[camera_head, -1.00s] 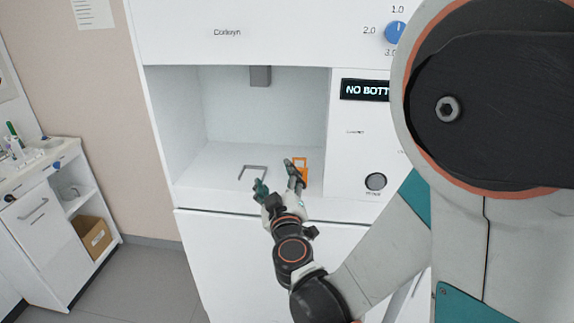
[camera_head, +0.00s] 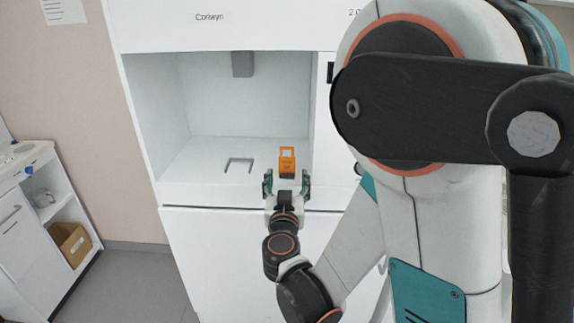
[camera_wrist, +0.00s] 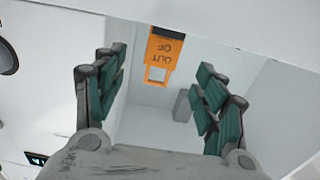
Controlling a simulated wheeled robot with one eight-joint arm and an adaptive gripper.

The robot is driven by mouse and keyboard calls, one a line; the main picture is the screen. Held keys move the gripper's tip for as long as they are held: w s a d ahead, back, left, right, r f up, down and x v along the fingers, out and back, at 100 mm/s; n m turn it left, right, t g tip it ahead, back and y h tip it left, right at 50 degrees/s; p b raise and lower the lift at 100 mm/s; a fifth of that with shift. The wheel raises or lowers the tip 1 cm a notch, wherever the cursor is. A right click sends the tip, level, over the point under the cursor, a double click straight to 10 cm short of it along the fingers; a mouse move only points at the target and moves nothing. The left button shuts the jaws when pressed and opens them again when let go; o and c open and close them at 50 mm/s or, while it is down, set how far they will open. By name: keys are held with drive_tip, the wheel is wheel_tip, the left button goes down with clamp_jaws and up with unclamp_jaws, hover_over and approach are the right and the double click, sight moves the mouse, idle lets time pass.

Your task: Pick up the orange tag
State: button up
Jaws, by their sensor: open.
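The orange tag (camera_head: 287,163) stands at the front of the white machine's open bay, with a square loop at its top. My gripper (camera_head: 287,184) is open and empty just in front of the tag in the head view, one finger to each side of it. In the wrist view the tag (camera_wrist: 163,52) shows upside down between the green-padded fingers (camera_wrist: 160,82), with dark lettering "OUT OF". The lower part of its lettering is cut off there. I cannot tell how far the fingertips are from it.
A grey bracket (camera_head: 239,165) lies on the bay floor left of the tag. A grey nozzle (camera_head: 242,64) hangs from the bay's ceiling. The bay's side walls bound the space. A low cabinet (camera_head: 45,205) with a cardboard box (camera_head: 70,243) stands at the left.

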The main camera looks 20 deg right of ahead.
sight(287, 164)
drive_tip(key=b+x, duration=0.2)
drive_tip(key=x, duration=0.7)
drive_tip(key=shift+a, duration=0.2)
drive_tip(key=c, duration=1)
